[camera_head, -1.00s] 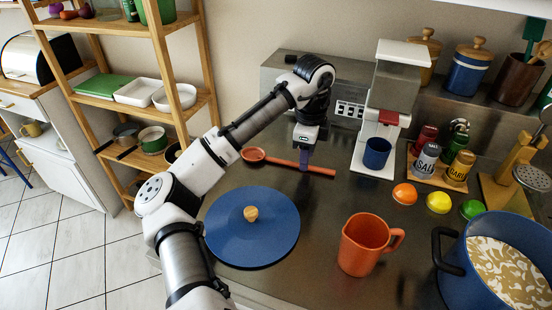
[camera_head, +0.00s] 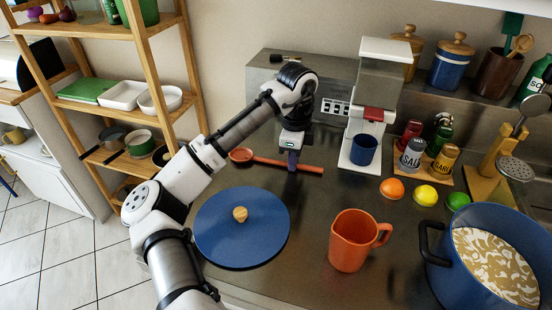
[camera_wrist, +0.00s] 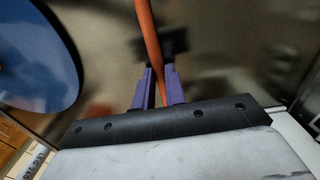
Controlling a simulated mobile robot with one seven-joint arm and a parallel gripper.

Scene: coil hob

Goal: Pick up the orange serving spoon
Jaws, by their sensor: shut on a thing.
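The orange serving spoon (camera_head: 268,161) lies on the dark metal counter at the back, its round bowl to the left and its handle pointing right. My gripper (camera_head: 292,164) points down over the handle, with its purple fingers at the handle's level. In the wrist view the spoon's handle (camera_wrist: 150,50) runs between the two purple fingers (camera_wrist: 158,88), which are shut on it. I cannot tell whether the spoon is raised off the counter.
A blue lid (camera_head: 242,228) lies in front of the spoon. An orange jug (camera_head: 348,240) and a blue pot (camera_head: 435,275) stand to the right. A coffee machine (camera_head: 382,85) with a blue cup (camera_head: 364,149) stands behind right. A wooden shelf (camera_head: 150,70) is at left.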

